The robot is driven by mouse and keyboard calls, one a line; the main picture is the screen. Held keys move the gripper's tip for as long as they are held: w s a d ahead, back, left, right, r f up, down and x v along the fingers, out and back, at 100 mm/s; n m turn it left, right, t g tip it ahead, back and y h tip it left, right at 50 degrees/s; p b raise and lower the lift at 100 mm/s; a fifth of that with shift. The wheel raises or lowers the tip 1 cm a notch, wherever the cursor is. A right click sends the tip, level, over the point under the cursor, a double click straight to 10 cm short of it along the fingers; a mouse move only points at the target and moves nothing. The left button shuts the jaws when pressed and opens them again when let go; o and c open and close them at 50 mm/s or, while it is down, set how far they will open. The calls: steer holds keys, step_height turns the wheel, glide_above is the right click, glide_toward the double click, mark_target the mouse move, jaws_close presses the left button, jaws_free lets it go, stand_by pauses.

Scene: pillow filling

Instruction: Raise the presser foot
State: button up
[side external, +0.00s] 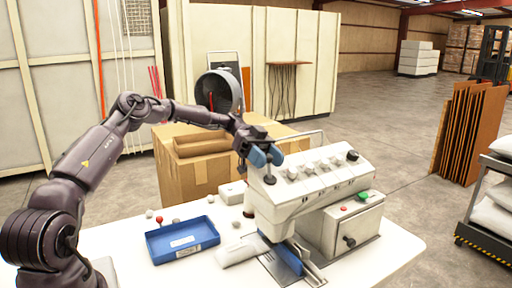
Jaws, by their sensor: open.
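A white sewing machine (318,186) stands on the white table, with a row of pale knobs along its sloping top. My gripper (267,158), with blue fingertips, is at the upper left end of the machine head. It is open, and I see nothing held between the fingers. A small dark knob (269,180) shows on the head just below the fingertips; I cannot tell whether they touch it. The presser foot area is low under the head, by a blue strip (284,257) and metal plates; the foot itself is too small to make out.
A blue tray (182,241) lies on the table (205,276) left of the machine, with small pale balls and a red one nearby. A white control box (342,226) with red and green buttons adjoins the machine. A cardboard box (189,172) stands behind the table.

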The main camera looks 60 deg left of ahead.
steer(key=v, duration=1)
stand_by(0.3)
